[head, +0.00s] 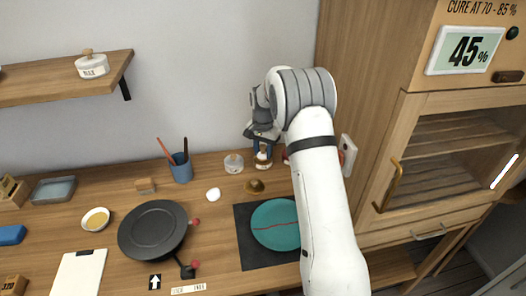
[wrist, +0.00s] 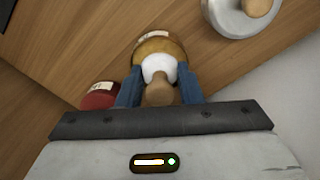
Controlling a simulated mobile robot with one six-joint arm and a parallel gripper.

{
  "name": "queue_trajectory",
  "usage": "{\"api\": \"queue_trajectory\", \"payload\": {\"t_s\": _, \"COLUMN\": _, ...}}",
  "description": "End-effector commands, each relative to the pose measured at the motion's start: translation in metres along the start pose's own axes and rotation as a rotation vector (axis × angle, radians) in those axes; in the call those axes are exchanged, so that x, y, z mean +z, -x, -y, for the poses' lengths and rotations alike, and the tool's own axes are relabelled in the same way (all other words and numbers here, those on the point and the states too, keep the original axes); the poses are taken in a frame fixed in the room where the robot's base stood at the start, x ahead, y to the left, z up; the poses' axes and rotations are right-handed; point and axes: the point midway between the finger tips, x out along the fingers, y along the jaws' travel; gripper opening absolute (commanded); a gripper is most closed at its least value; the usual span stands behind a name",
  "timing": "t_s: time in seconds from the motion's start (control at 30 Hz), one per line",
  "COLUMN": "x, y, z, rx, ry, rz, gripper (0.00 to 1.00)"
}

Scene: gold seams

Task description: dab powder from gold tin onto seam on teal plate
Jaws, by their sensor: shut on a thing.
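My gripper (wrist: 159,92) is shut on the wooden handle of a dabber (wrist: 159,75) with a white pad, at the back of the bench. The pad is over the top of the gold tin (wrist: 153,43), a round amber tin with a pale label. I cannot tell how deep the pad is in it. In the head view the gold tin (head: 263,164) shows under the gripper (head: 263,146). The teal plate (head: 268,236) lies on a dark mat (head: 252,257), nearer than the tin. A thin red seam crosses it. My arm hides its right part.
A pale lidded jar (head: 234,164) stands left of the tin and a red jar (wrist: 101,95) on its other side. A small brown piece (head: 255,187) lies between tin and plate. A black round plate (head: 153,229) stands left. A wooden cabinet (head: 385,140) rises at right.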

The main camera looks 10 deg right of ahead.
Motion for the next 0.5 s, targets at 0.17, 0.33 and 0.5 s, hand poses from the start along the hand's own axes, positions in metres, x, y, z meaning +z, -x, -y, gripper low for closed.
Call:
{"api": "queue_trajectory", "payload": {"t_s": 0.17, "x": -0.001, "y": 0.018, "z": 0.0, "rx": -0.001, "ry": 0.0, "rz": -0.002, "gripper": 0.14}}
{"api": "queue_trajectory", "payload": {"t_s": 0.33, "x": -0.001, "y": 0.033, "z": 0.0, "rx": -0.002, "ry": 0.0, "rz": -0.003, "gripper": 0.14}}
{"api": "queue_trajectory", "payload": {"t_s": 0.5, "x": -0.001, "y": 0.047, "z": 0.0, "rx": -0.002, "ry": 0.0, "rz": -0.003, "gripper": 0.14}}
